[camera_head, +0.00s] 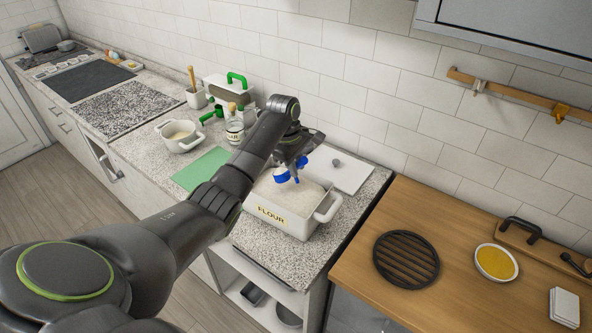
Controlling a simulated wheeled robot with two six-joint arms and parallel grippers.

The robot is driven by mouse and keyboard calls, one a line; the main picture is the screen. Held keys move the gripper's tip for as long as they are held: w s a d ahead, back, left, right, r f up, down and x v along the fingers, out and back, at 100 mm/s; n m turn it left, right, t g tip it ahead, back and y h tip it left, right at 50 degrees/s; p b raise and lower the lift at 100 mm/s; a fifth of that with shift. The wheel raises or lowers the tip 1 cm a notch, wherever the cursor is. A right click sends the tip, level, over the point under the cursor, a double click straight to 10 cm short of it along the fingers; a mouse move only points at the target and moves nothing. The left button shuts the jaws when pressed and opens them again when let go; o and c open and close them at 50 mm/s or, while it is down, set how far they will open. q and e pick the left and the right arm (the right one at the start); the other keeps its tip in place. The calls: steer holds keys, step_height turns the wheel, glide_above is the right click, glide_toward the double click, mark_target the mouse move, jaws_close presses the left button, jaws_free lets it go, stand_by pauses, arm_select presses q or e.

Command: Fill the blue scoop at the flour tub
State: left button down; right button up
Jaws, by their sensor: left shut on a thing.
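The white flour tub (321,219), labelled FLOUR, stands at the right end of the speckled counter and holds white flour. My left arm reaches in from the left, and its gripper (290,172) is over the tub. The gripper is shut on the blue scoop (283,177), which is at or just above the flour surface. The picture is too small to tell whether the scoop touches the flour or what it holds. My right gripper is not in view.
A white pot (182,143), a green mat (200,168) and a jar (235,132) stand left of the tub. A white board (343,178) lies behind it. The wooden counter at right holds a black trivet (406,258) and a yellow-filled bowl (496,262).

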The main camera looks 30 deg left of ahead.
mark_target(304, 162)
arm_select(q)
steer(key=d, duration=0.1)
steer(key=d+y, duration=0.1)
steer(key=y, duration=0.1)
steer(key=shift+s+d+r+t, duration=0.4)
steer(key=d+y, duration=0.1)
steer(key=s+d+t+y, duration=0.1)
steer(key=y, duration=0.1)
steer(key=shift+d+r+m, duration=0.15)
steer(key=shift+d+m, duration=0.05)
steer(key=shift+m, duration=0.1)
